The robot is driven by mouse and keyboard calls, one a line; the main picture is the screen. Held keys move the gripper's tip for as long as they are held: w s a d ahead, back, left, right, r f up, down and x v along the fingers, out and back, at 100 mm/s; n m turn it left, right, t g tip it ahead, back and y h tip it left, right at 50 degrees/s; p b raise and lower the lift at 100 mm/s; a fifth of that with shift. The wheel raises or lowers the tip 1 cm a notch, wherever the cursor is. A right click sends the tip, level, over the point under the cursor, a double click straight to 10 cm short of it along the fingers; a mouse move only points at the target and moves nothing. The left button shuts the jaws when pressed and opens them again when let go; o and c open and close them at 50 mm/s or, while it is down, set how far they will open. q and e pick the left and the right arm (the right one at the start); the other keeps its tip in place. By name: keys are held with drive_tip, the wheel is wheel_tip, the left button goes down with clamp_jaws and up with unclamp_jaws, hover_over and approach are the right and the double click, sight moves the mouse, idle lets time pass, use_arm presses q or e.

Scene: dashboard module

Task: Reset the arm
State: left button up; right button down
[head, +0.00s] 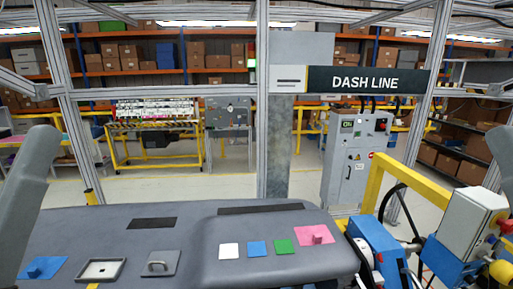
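A grey arm link, which looks like mine, rises at the left edge of the head view, and a similar grey shape shows at the right edge. Neither gripper can be seen, so what they hold is hidden. The dark grey dashboard module (190,225) lies across the bottom of the view.
An aluminium post (262,130) rises behind the dashboard. A grey cabinet (355,155) and yellow-framed rack (155,135) stand farther back on open floor.

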use_arm(q)
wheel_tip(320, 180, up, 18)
drive_tip(key=p, duration=1.4)
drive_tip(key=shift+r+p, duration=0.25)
drive_tip(key=shift+p, duration=0.05)
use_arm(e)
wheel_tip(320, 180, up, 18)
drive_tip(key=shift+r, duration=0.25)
use_arm(q)
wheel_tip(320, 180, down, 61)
drive_tip(key=b, duration=6)
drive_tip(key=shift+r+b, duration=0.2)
drive_tip(key=shift+b, duration=0.15)
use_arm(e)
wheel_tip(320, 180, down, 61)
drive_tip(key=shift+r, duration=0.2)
